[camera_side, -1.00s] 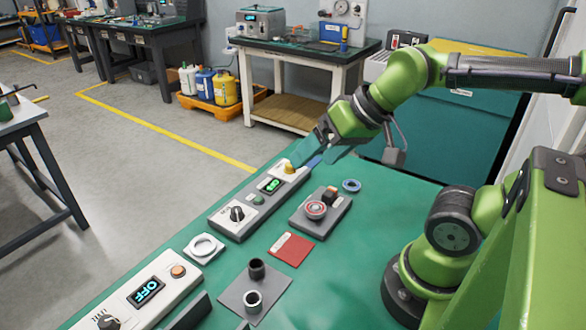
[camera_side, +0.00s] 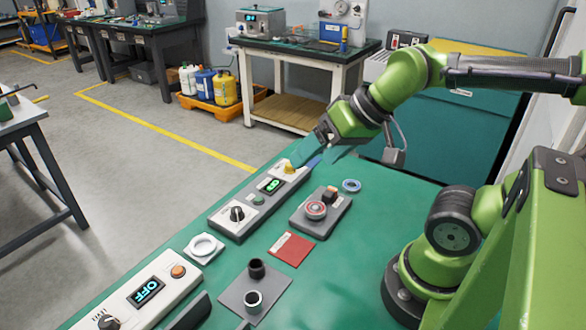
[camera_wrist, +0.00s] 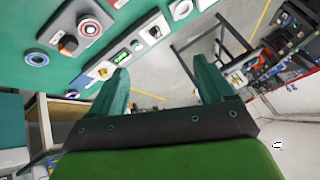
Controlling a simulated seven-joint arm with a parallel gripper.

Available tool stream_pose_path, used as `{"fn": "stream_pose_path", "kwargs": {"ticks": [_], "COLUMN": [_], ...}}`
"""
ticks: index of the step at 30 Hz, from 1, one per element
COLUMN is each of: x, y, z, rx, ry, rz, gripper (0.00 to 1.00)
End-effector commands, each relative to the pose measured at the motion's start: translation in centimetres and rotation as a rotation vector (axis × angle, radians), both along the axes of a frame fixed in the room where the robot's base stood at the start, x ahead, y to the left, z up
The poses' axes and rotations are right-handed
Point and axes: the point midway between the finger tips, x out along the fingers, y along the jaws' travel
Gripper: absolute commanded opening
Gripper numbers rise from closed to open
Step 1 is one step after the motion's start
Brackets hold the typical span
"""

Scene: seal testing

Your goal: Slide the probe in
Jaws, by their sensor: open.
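My gripper (camera_side: 308,160) is open, its teal fingers above the far end of a grey-and-white panel unit (camera_side: 225,217). In the wrist view the spread fingers (camera_wrist: 163,68) have nothing between them. The panel unit has a dark knob (camera_side: 237,213), a green-lit display (camera_side: 271,185) and a yellow knob (camera_side: 290,167) near the fingers. I cannot tell whether they touch it. The yellow knob also shows beside a finger in the wrist view (camera_wrist: 103,72). I cannot pick out with certainty which thing is the probe.
A grey block with a round red-and-white part (camera_side: 316,210) stands right of the panel unit. A blue ring (camera_side: 351,185), red card (camera_side: 290,249), white ring plate (camera_side: 203,248) and grey plate with two cylinders (camera_side: 235,307) lie nearby. A second unit reads OFF (camera_side: 148,291).

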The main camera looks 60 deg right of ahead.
Motion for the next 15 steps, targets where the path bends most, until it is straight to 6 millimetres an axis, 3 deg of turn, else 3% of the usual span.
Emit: {"fn": "stream_pose_path", "kwargs": {"ticks": [8,13,15], "x": [0.0,0.4,1.3], "y": [0.0,-1.2,-2.7], "z": [0.0,-0.9,-1.5], "rx": [0.0,0.002,0.007], "ry": [0.0,0.037,0.081], "rz": [0.0,-0.049,-0.105], "gripper": [0.8,0.54,0.53]}}
